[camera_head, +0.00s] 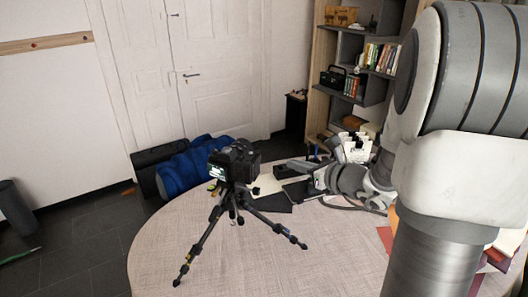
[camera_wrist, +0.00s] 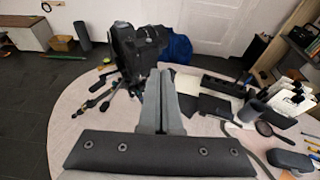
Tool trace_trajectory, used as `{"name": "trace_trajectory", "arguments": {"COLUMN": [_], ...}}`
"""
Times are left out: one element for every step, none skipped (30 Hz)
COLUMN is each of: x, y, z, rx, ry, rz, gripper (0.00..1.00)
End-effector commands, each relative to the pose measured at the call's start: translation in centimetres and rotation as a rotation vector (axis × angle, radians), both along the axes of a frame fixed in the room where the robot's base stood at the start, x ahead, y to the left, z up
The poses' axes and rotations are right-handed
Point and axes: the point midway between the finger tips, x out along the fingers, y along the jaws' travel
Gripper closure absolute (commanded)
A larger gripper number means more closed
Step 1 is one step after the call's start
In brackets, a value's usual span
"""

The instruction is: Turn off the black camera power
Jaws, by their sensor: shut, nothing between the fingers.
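The black camera (camera_head: 234,158) sits on a black tripod (camera_head: 216,218) standing on the round table (camera_head: 300,265). A small lit screen shows on the camera's near left side in the head view. My gripper (camera_head: 284,164) is to the right of the camera at about its height, pointing left toward it, with a gap between them. In the wrist view the two fingers of my gripper (camera_wrist: 160,75) are together and empty, and the camera (camera_wrist: 132,48) is just beyond and left of their tips. The camera's power switch is too small to make out.
A blue rolled bag (camera_head: 190,165) lies on the floor behind. The table's front part is clear.

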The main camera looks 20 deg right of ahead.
Motion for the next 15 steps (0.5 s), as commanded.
{"name": "trace_trajectory", "arguments": {"x": [0.0,0.0,0.1,0.2,0.4,0.7,1.1,1.4,2.0,2.5,3.1,3.8,4.4,5.0,5.8], "y": [0.0,0.0,0.1,0.1,0.2,0.3,0.4,0.6,0.8,1.0,1.2,1.5,1.7,1.9,2.2], "z": [0.0,0.0,0.0,-0.1,-0.1,-0.3,-0.4,-0.5,-0.7,-0.9,-1.1,-1.3,-1.6,-1.7,-2.0], "rx": [-0.001,-0.001,-0.002,-0.002,-0.002,-0.002,-0.002,-0.002,-0.001,0.000,-0.001,-0.001,-0.001,0.000,0.000], "ry": [0.000,0.000,0.000,0.000,0.000,0.000,0.000,0.002,0.002,0.002,0.002,0.002,0.003,0.003,0.002], "rz": [0.000,0.001,0.002,0.002,0.003,0.003,0.003,0.003,0.003,0.004,0.005,0.005,0.005,0.005,0.005], "gripper": [1.00,1.00,1.00,1.00,1.00,1.00,1.00,1.00,1.00,1.00,1.00,1.00,1.00,1.00,1.00]}}
